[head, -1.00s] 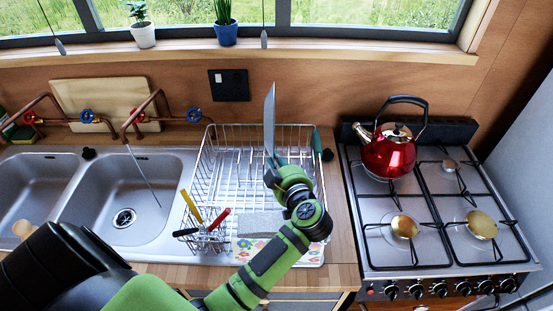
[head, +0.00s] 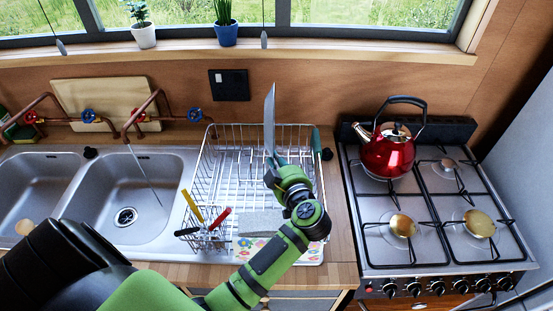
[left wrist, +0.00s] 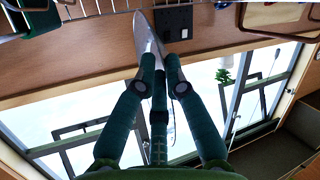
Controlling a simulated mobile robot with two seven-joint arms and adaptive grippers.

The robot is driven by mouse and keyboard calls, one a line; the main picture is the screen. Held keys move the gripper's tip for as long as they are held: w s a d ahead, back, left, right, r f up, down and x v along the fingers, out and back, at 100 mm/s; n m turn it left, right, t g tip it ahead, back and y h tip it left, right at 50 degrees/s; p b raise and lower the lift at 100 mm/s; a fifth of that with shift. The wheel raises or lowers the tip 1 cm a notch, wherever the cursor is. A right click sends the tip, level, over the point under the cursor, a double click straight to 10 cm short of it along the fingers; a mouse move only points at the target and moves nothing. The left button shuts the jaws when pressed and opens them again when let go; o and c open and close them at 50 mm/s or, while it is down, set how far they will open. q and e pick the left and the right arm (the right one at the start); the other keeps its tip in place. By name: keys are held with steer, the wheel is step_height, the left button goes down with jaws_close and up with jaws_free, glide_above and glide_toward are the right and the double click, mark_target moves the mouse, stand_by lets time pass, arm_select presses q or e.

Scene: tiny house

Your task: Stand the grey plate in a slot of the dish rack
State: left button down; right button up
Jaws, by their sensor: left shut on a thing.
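The grey plate (head: 269,119) shows nearly edge-on and upright in the head view, above the dish rack. My left gripper (head: 272,168) is shut on its lower part. In the left wrist view the plate (left wrist: 146,38) stands out beyond the fingertips of my left gripper (left wrist: 161,62). The wire dish rack (head: 230,128) stands on the counter under and around the gripper. Its slots are partly hidden by my left arm, and I cannot tell whether the plate touches the wires. My right gripper is in neither view.
A cutlery basket (head: 208,240) with colored handles is at the rack's front left. The sink (head: 130,185) lies left of the rack. The stove with a red kettle (head: 388,155) is to the right. The wall and window are behind.

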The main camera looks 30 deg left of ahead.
arm_select(q)
steer(key=shift+f+b, duration=0.75)
steer(key=shift+f, duration=0.65)
steer(key=shift+r, duration=0.15)
step_height(320, 180, up, 2)
steer(key=p, duration=0.3)
stand_by(0.5)
stand_by(0.7)
steer(key=shift+p, duration=0.45)
stand_by(0.4)
steer(key=shift+f+b, duration=0.5)
steer(key=shift+f, duration=0.6)
stand_by(0.5)
